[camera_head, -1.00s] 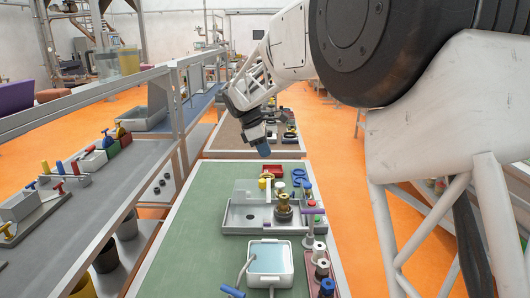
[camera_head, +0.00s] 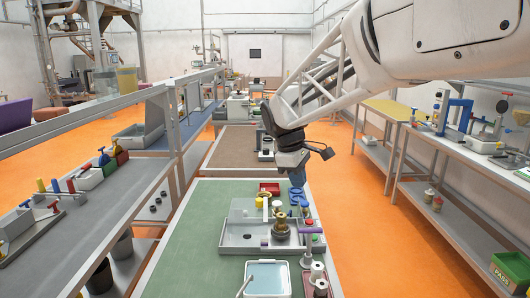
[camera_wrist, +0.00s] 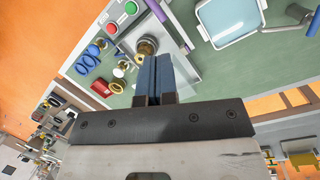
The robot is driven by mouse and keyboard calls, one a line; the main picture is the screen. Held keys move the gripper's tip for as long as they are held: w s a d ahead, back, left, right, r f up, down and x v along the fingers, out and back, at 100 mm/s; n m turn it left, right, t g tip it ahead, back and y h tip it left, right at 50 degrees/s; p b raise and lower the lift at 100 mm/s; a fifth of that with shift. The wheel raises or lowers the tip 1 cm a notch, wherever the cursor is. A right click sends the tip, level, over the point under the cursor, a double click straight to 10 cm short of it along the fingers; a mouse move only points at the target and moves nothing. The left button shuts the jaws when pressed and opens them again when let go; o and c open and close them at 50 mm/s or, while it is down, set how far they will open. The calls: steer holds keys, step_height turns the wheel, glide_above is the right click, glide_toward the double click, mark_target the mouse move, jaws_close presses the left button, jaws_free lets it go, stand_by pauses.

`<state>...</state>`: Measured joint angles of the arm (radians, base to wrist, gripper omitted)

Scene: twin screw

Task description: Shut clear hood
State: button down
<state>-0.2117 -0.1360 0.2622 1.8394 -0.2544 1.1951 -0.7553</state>
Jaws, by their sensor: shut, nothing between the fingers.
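A pale, see-through panel, which looks like the clear hood (camera_head: 243,206), stands upright at the left back part of a grey tray (camera_head: 236,240) on the green bench top. Its edges are faint, so its exact angle is hard to tell. A brass fitting (camera_head: 281,222) stands in the tray, to the right of the panel. My gripper (camera_head: 297,182) hangs above the back right of the bench, apart from the panel. In the wrist view its blue fingers (camera_wrist: 154,78) are together and empty, with the brass fitting (camera_wrist: 146,47) beyond them.
A purple-topped post (camera_head: 308,230), spools and push buttons line the right edge. A white-rimmed basin (camera_head: 268,278) stands in front. The left of the green top (camera_head: 185,255) is clear.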

steer(key=s+d+f+m+y, duration=0.1)
steer(key=s+d+f+m, duration=0.1)
steer(key=s, duration=0.9)
steer(key=s+d+f+m+t, duration=0.1)
steer(key=s+d+f+m, duration=0.2)
steer(key=s+m, duration=0.3)
steer(key=s+d+f+m+t+y, duration=0.1)
steer(key=s+d+f+m, duration=0.2)
steer(key=s, duration=1.3)
steer(key=shift+s+d+m+y, duration=0.3)
steer(key=shift+s+d+m, duration=0.1)
steer(key=shift+d+m, duration=0.4)
steer(key=c, duration=1.8)
jaws_free()
steer(key=shift+d+f, duration=0.1)
